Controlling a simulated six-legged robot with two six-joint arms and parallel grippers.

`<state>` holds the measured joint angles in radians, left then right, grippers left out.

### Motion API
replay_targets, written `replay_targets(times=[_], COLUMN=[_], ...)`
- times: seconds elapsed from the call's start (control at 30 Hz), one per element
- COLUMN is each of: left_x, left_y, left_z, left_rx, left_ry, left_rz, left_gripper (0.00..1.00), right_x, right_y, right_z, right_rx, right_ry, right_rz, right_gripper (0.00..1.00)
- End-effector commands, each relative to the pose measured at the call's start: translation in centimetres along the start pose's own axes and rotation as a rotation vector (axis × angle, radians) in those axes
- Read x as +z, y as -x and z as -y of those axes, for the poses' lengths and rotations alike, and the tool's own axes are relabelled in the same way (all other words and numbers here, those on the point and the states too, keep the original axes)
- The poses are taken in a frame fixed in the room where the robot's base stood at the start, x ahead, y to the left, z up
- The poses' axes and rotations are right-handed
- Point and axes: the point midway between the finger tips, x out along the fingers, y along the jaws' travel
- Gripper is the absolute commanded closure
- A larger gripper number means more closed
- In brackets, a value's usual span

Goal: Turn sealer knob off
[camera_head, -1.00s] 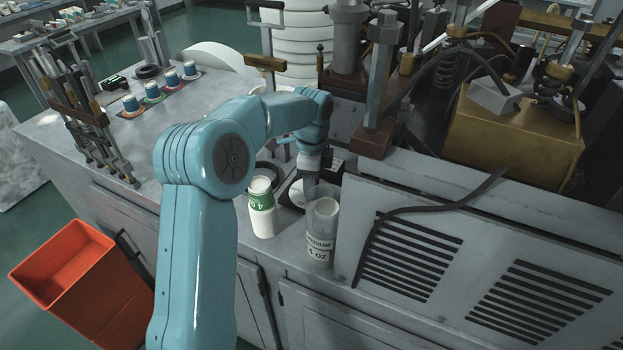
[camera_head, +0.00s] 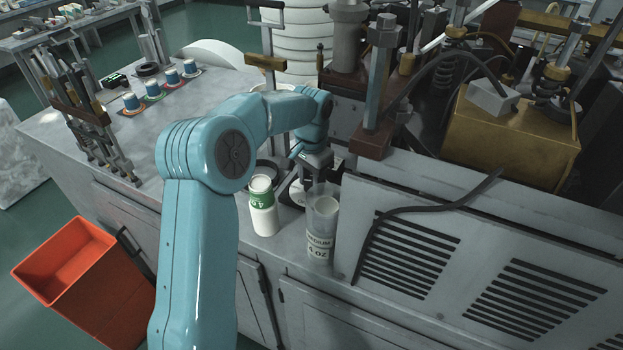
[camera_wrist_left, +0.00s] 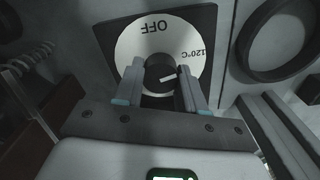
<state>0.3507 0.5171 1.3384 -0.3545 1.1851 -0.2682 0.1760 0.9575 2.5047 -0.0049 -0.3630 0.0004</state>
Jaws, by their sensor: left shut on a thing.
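The sealer dial (camera_wrist_left: 132,45) is a silver disc on a black square plate, with OFF at its upper left and 120°C at its right, both upside down in the left wrist view. The dark knob (camera_wrist_left: 155,73) at its centre has a short white mark pointing right, towards the 120°C side. My left gripper (camera_wrist_left: 160,85) has one finger on each side of the knob and is shut on it. In the head view the left gripper (camera_head: 309,186) reaches down behind the cups, and the dial is mostly hidden there. My right gripper is not in view.
A vented grey housing (camera_head: 450,240) is at right. Several small cups (camera_head: 151,88) stand on coloured pads farther left.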

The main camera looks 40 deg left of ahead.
Motion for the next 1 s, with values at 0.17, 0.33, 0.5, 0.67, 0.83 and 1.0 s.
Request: replay_targets(times=[0.17, 0.33, 0.5, 0.67, 0.83, 1.0], left_x=[-0.06, -0.06, -0.05, -0.04, -0.02, 0.01], left_y=[0.04, 0.05, 0.06, 0.07, 0.08, 0.09], left_z=[0.01, 0.06, 0.11, 0.16, 0.20, 0.23], left_rx=[0.000, 0.000, 0.000, 0.000, 0.000, 0.000], left_ry=[0.166, 0.327, 0.489, 0.641, 0.802, 0.959], left_rz=[-0.002, -0.003, -0.003, -0.004, -0.005, -0.005], left_gripper=[0.91, 0.91, 0.91, 0.91, 0.91, 0.91], right_x=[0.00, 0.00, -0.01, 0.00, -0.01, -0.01], right_y=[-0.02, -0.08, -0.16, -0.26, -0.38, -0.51], right_z=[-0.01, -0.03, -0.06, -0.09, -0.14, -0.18], right_rx=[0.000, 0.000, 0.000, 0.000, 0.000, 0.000], right_ry=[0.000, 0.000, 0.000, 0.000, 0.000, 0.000], right_rz=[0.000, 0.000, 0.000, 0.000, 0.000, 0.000], right_gripper=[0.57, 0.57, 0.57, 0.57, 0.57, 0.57])
